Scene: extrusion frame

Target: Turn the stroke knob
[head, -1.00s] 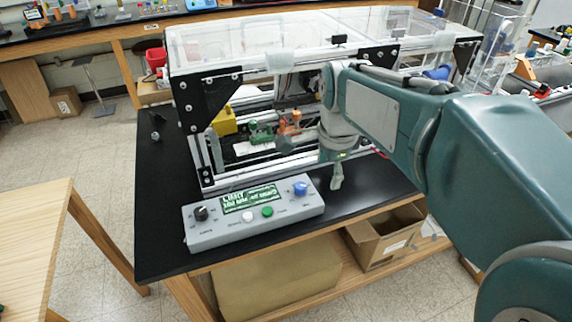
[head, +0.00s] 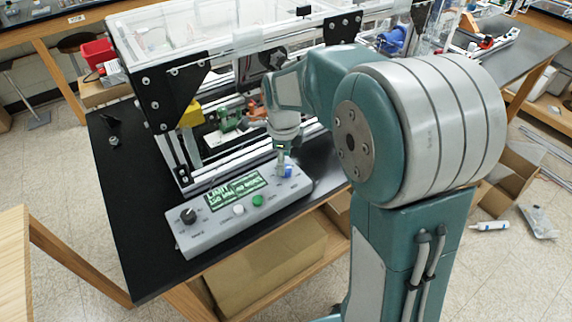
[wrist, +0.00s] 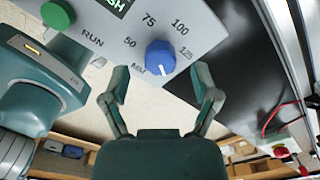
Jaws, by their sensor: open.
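The grey control box (head: 225,243) lies on the black table. In the wrist view a blue knob (wrist: 161,57) has a printed scale around it reading 50, 75, 100 and 125, with "MM" beside it. Its white pointer line faces the picture's bottom. My gripper (wrist: 160,80) is open, with one finger on each side of the blue knob; whether they touch it I cannot tell. In the head view my gripper (head: 284,166) is at the box's right end, largely hiding the blue knob. A black knob (head: 188,215) is at the box's left end.
White (head: 238,209) and green (head: 257,200) buttons and a lit display (head: 234,188) are on the box between the knobs. The extrusion frame (head: 160,110) with clear panels stands just behind. Bare black table (head: 125,200) lies left of the box.

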